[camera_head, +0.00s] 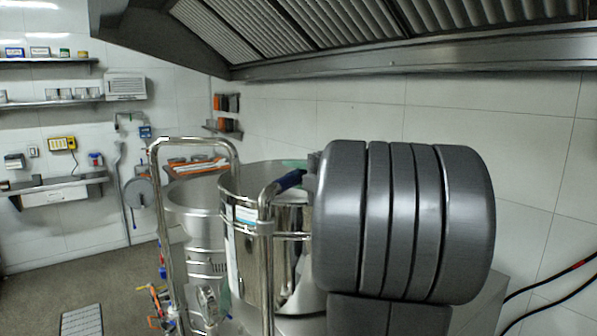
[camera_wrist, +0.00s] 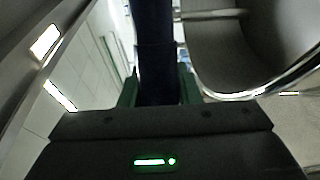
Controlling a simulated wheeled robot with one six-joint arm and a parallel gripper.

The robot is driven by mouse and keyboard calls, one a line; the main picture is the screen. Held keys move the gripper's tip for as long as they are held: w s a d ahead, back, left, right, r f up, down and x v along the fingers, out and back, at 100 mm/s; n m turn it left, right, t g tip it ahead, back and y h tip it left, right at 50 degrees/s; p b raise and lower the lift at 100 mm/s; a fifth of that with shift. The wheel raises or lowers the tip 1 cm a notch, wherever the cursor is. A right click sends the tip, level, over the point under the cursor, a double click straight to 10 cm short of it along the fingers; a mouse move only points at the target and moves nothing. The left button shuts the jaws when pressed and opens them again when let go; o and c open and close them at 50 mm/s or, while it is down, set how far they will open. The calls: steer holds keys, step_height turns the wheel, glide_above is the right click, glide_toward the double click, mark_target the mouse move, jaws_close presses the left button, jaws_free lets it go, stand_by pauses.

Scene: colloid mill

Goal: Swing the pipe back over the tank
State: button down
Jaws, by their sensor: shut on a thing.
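The steel pipe (camera_head: 266,245) rises upright in front of the shiny steel tank (camera_head: 238,212) in the head view. At its top it bends right into a dark blue sleeve (camera_head: 289,181). My gripper (camera_head: 302,172) is shut on this sleeve, mostly hidden behind my large grey arm link. In the wrist view the blue sleeve (camera_wrist: 154,45) runs between the green fingers of my gripper (camera_wrist: 157,88). The tank's curved rim (camera_wrist: 250,92) shows to the right of the sleeve. The pipe's far end is hidden, so I cannot tell whether it is over the tank.
A bent steel rail (camera_head: 163,215) stands left of the tank. A second steel vessel (camera_head: 192,215) is behind it. An exhaust hood (camera_head: 400,60) hangs above. Wall shelves (camera_head: 50,105) are far left, with open floor (camera_head: 60,270) below.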

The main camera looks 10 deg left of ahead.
steer(key=shift+a+n+g+y, duration=0.5)
steer(key=shift+a+n+g, duration=0.3)
steer(key=shift+a+g, duration=0.3)
steer(key=c, duration=1.1)
jaws_free()
steer(key=shift+d, duration=0.15)
steer(key=b+v, duration=0.3)
steer(key=v, duration=1)
steer(key=shift+d+r, duration=0.1)
steer(key=shift+d, duration=0.15)
